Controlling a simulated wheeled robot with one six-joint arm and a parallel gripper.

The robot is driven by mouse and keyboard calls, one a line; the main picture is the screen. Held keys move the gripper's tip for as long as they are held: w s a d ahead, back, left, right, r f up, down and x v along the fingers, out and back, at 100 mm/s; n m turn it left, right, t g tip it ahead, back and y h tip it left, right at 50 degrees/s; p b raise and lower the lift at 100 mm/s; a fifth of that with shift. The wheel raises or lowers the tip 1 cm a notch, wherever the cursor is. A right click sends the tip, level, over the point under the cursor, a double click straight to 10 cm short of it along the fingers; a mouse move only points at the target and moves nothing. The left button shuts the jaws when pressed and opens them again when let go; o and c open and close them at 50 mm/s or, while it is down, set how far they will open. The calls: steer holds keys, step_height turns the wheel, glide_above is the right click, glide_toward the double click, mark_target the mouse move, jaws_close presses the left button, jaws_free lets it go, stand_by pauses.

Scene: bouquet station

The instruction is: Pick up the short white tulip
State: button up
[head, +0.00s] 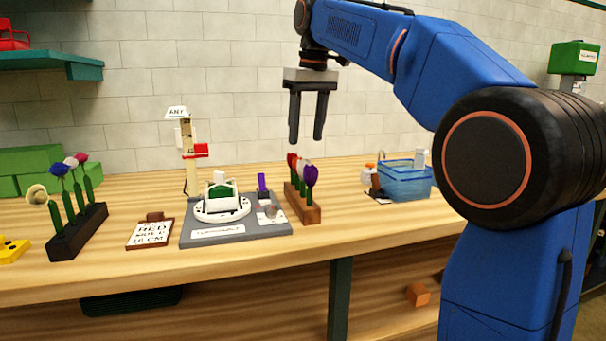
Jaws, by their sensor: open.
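A brown wooden block (307,215) near the middle of the bench holds several upright tulips in a row. A white tulip (303,164) stands among them, partly hidden behind a purple tulip (311,175). Red tulips (292,161) stand at the row's far end. The white tulip's stem is mostly hidden, and its length is hard to judge. My gripper (306,140) points down with its two dark fingers apart and empty. In the picture it is just above the tulips, apart from them.
A black block (78,236) at left holds several other flowers. A grey board with a white turntable (222,208) sits beside the tulip block. A written card (150,234) lies left of it. A blue clear basin (405,182) stands at right. Bare bench lies between block and basin.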

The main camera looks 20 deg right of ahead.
mark_target(303, 160)
steer(key=shift+w+a+f, duration=0.1)
steer(key=shift+w+f, duration=0.05)
steer(key=shift+f, duration=1.25)
steer(key=shift+w+a+f, duration=0.1)
steer(key=shift+a+f, duration=0.05)
steer(key=shift+f, duration=1.25)
steer(key=shift+w+a+f, duration=0.1)
steer(key=shift+w+f, duration=0.05)
steer(key=shift+f, duration=1.25)
steer(key=shift+c, duration=0.7)
steer(key=c, duration=0.7)
